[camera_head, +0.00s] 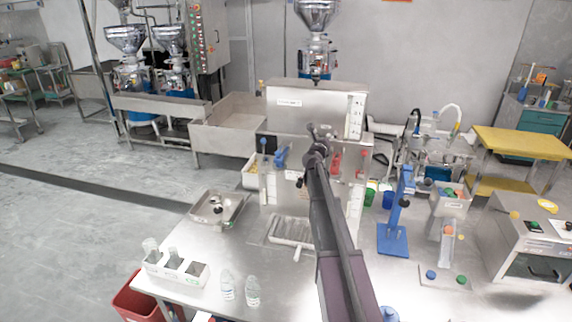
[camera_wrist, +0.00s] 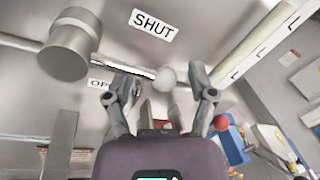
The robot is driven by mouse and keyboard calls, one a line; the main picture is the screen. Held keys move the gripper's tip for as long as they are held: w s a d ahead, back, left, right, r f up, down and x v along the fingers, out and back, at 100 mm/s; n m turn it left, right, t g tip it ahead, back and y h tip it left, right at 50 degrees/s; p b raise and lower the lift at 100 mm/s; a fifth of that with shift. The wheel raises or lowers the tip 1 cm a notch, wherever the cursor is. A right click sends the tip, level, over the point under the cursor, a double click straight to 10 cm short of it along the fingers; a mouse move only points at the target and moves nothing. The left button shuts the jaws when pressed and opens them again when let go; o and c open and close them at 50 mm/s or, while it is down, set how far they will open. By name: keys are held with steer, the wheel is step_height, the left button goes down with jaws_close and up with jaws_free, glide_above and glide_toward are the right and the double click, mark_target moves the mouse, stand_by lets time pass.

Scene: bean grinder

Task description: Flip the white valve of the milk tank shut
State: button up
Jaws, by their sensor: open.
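The milk tank is the steel box (camera_head: 285,97) at the top of the machine in the middle of the head view. In the wrist view, the white valve shows as a white ball knob (camera_wrist: 166,77) on a short pale rod beside a grey cylinder (camera_wrist: 68,55). A SHUT label (camera_wrist: 153,23) is above the rod in the picture, and a partly hidden label starting OP (camera_wrist: 98,83) is below it. My gripper (camera_wrist: 163,84) is open, with its fingers on either side of the knob. I cannot tell whether they touch it. In the head view, my gripper (camera_head: 320,132) is at the tank's front, hiding the valve.
A blue stand (camera_head: 393,236) is to the right. Bottles (camera_head: 252,291) and a white cup rack (camera_head: 172,273) are at the front left. The air left of my arm looks free.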

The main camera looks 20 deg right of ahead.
steer(key=s+a+f+m, duration=0.2)
steer(key=s+a+m, duration=0.1)
steer(key=s+a, duration=0.7)
steer(key=a+f+n+t+y+b, duration=0.1)
steer(key=a+f+n+y+b, duration=0.1)
steer(key=a+n+y, duration=0.5)
steer(key=a+f+n+t+y+b, duration=0.1)
steer(key=a+f+n+t+y, duration=0.1)
steer(key=a+n+y, duration=0.5)
steer(key=shift+a+f+n+b, duration=0.35)
steer(key=shift+a+f+n, duration=0.15)
steer(key=shift+a+n, duration=2.85)
steer(key=shift+d+n, duration=0.45)
steer(key=shift+d, duration=0.05)
